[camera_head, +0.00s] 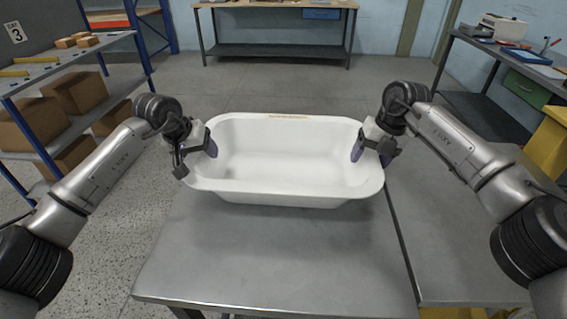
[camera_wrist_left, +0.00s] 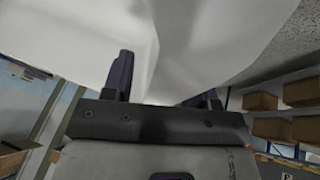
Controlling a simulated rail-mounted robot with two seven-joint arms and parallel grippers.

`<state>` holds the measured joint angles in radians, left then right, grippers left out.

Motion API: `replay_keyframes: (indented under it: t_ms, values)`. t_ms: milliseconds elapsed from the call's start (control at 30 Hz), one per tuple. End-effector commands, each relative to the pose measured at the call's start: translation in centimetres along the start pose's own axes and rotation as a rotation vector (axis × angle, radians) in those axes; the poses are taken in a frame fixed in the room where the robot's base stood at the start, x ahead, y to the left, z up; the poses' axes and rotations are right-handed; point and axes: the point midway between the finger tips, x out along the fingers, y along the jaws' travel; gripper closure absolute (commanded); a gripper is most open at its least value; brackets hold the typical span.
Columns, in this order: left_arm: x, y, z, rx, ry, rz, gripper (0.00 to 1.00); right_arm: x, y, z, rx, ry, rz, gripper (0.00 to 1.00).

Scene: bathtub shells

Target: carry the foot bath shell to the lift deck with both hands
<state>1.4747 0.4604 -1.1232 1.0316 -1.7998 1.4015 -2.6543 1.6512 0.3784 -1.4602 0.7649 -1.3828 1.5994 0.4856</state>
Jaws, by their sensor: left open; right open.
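The white foot bath shell (camera_head: 285,160) is on a grey metal table (camera_head: 270,260), upright and open at the top. My left gripper (camera_head: 196,155) is at its left rim, with one finger inside the wall and the other outside. My right gripper (camera_head: 372,150) is at the right rim in the same way. Both are open around the rim; contact is not clear. In the left wrist view, the shell's white wall (camera_wrist_left: 200,40) passes between the two dark fingers (camera_wrist_left: 165,90). The lift deck may be the grey surface (camera_head: 460,250) at right, with yellow beneath it.
A shelf rack (camera_head: 75,55) with brown boxes stands at left. A workbench (camera_head: 280,50) stands at the back. Another bench (camera_head: 500,50) with tools is at back right, near a yellow object (camera_head: 550,145). A narrow gap separates the table from the right surface. The table's front is clear.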

Motion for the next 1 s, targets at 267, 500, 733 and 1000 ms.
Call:
replay_keyframes:
  t_ms: [267,500,733,1000]
  values:
    - [0.17,-0.02,0.0,0.0,0.0,0.0,0.47,0.15,0.0,0.0,0.0,0.0,0.0,0.36]
    - [0.14,-0.02,-0.01,0.0,0.0,0.0,0.62,0.13,0.0,0.0,0.0,0.0,0.0,0.51]
    - [0.11,0.05,-0.02,0.001,0.001,0.001,0.84,0.11,0.07,-0.01,-0.001,0.0,0.001,0.73]
    - [0.12,0.21,-0.01,0.003,0.001,0.002,1.0,0.07,0.29,-0.04,-0.004,0.0,0.003,0.99]
